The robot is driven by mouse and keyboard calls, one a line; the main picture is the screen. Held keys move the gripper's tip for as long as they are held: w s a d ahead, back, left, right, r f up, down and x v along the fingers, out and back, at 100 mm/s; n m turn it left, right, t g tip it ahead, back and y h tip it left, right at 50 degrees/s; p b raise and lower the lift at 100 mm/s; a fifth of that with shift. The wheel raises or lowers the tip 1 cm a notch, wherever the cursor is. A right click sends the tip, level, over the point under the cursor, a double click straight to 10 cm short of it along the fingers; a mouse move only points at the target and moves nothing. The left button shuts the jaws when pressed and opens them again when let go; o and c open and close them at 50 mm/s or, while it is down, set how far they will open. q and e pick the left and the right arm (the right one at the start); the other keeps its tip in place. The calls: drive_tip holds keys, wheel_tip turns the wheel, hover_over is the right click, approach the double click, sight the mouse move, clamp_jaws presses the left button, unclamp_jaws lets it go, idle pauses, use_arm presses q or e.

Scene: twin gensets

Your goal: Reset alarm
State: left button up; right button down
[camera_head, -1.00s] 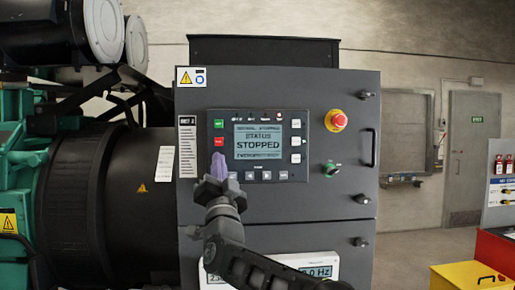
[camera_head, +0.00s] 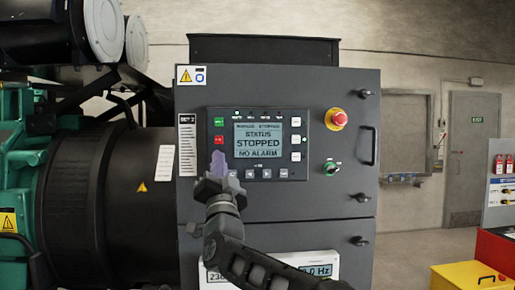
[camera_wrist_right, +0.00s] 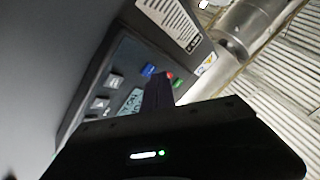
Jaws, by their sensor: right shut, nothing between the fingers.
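The genset control panel (camera_head: 302,125) is set in the dark grey cabinet. Its screen (camera_head: 258,140) reads "STATUS STOPPED" and "NO ALARM". A green button (camera_head: 219,122) and a red button (camera_head: 219,140) are left of the screen, white buttons (camera_head: 296,140) are right of it, and a row of grey buttons (camera_head: 266,174) is below. My right gripper (camera_head: 218,160) is shut and empty, its purple fingertips at the panel's lower left, below the red button. In the right wrist view the fingers (camera_wrist_right: 157,92) cover part of the panel; contact cannot be told. My left gripper is not in view.
A red emergency stop (camera_head: 336,120) on a yellow base and a green-ringed key switch (camera_head: 331,168) are right of the panel. The black and green genset (camera_head: 75,195) stands left. A yellow box (camera_head: 468,278) is lower right.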

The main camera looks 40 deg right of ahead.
drive_tip(key=shift+s+a+b, duration=0.3)
drive_tip(key=shift+s+a, duration=0.1)
drive_tip(key=shift+s, duration=0.1)
drive_tip(key=s+a+b, duration=0.1)
drive_tip(key=s+b, duration=0.1)
drive_tip(key=s+a+b, duration=0.1)
drive_tip(key=s+a, duration=0.1)
drive_tip(key=shift+s+a+b, duration=0.3)
drive_tip(key=shift+s+b, duration=0.05)
drive_tip(key=shift+s, duration=0.05)
idle(0.9)
